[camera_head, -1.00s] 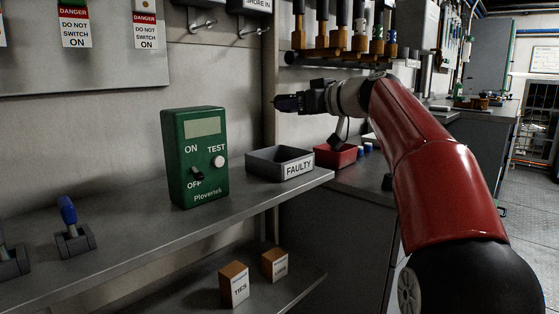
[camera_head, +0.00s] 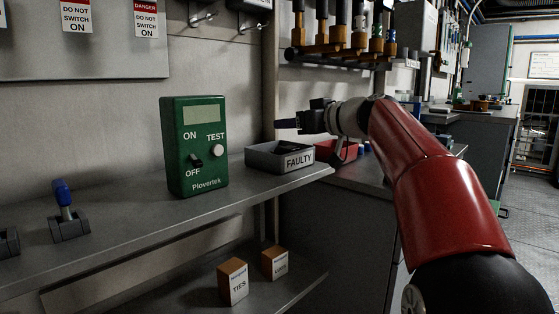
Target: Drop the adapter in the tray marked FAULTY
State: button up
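The grey tray labelled FAULTY (camera_head: 299,160) stands at the right end of the shelf. A dark object, which looks like the adapter (camera_head: 288,147), lies inside it, partly hidden by the front wall. My gripper (camera_head: 287,124) is just above the tray, pointing left, with a gap between its fingers and the dark object. I see the fingers side-on as a thin dark bar; nothing shows held in them, and they look open.
A green Plovertek tester (camera_head: 195,147) with a display and switches stands left of the tray. A blue-handled lever (camera_head: 66,211) is at the left. Small boxes (camera_head: 234,281) are on the lower shelf.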

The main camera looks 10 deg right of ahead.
jog(key=shift+o, duration=0.8)
jog(key=b+v, duration=0.1)
jog(key=v, duration=0.7)
jog(key=s+a+f+m+g+h+p, duration=0.2)
jog(key=s+a+f+g+p, duration=0.15)
jog(key=s+f, duration=0.35)
jog(key=s+a+f+m+g+h+p, duration=0.2)
jog(key=s+a+f, duration=0.3)
jog(key=s+f, duration=0.2)
jog(key=s+d+f+m+g+h+p, duration=0.2)
jog(key=s+f+h, duration=0.3)
jog(key=s+f, duration=0.9)
jog(key=shift+s+d+m+p, duration=0.4)
jog(key=shift+s+d+p, duration=0.05)
jog(key=shift+s+p, duration=0.3)
jog(key=shift+f, duration=0.1)
jog(key=shift+c, duration=0.4)
